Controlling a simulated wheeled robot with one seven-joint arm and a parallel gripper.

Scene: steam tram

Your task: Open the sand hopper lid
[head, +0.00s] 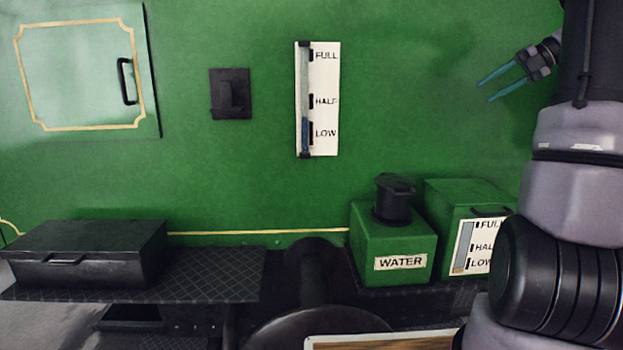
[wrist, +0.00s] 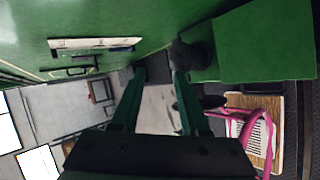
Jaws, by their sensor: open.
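No label reading sand is visible. A green box (head: 464,196) with a FULL/HALF/LOW gauge (head: 477,246) on its front stands at the right; a dark handle (head: 489,211) shows near its top front edge. I cannot tell for sure that it is the sand hopper. My arm hides its right part. A black lidded box (head: 90,252) with a front handle sits shut at the left. My gripper (head: 484,92) is open and empty, up at the right in front of the green wall, above the green box and apart from it. Its fingers also show in the wrist view (wrist: 160,75).
A green WATER tank (head: 400,243) with a black cap (head: 394,198) stands left of the green box. A wall gauge (head: 318,99), a black wall bracket (head: 230,94) and a shut hatch (head: 80,75) are on the wall. The wrist view shows a wooden board (wrist: 270,105) and a pink item (wrist: 235,118).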

